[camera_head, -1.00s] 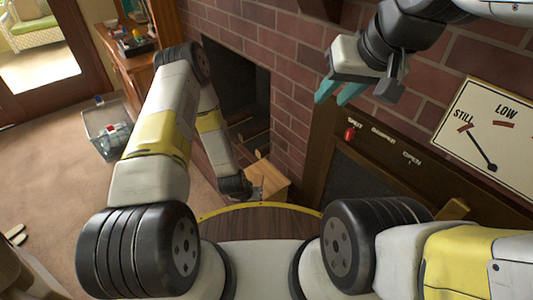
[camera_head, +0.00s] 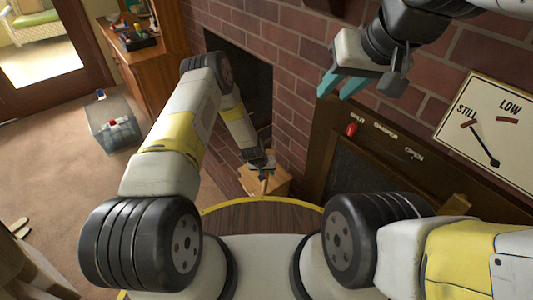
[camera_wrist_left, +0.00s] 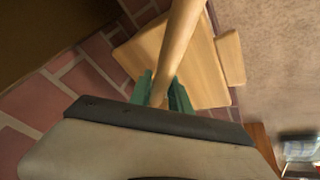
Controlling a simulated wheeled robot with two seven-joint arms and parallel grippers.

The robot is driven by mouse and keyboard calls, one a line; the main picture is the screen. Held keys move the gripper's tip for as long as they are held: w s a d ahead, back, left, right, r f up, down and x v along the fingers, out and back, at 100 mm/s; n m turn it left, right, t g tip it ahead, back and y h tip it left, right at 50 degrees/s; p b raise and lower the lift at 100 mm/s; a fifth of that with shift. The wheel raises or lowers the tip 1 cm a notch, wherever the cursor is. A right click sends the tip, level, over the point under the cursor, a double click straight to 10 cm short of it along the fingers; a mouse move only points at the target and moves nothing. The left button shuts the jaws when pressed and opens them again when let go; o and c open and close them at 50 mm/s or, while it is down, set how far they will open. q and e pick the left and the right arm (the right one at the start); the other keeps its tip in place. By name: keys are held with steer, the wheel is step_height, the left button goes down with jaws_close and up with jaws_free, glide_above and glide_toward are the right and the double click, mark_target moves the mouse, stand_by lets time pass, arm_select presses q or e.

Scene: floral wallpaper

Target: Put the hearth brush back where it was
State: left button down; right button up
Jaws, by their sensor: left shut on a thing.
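My left gripper (camera_head: 264,170) is shut on the pale wooden handle of the hearth brush (camera_wrist_left: 181,32). In the left wrist view the handle runs between the green fingers (camera_wrist_left: 164,92) and out past the top edge. The brush's bristle end cannot be made out. In the head view only a short stub of the handle (camera_head: 264,187) shows below the gripper, in front of a light wooden box. My right gripper (camera_head: 343,84) is raised by the brick wall, its teal fingers apart and empty.
The light wooden box (camera_head: 279,182) stands by the fireplace opening (camera_head: 255,75); it also shows in the left wrist view (camera_wrist_left: 205,75). A damper panel with a red knob (camera_head: 351,130) and a dial sign (camera_head: 490,125) are at right.

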arm_select(q)
steer(key=shift+s+f, duration=0.1)
steer(key=shift+f, duration=1.1)
steer(key=shift+f, duration=0.1)
steer(key=c, duration=1.2)
jaws_free()
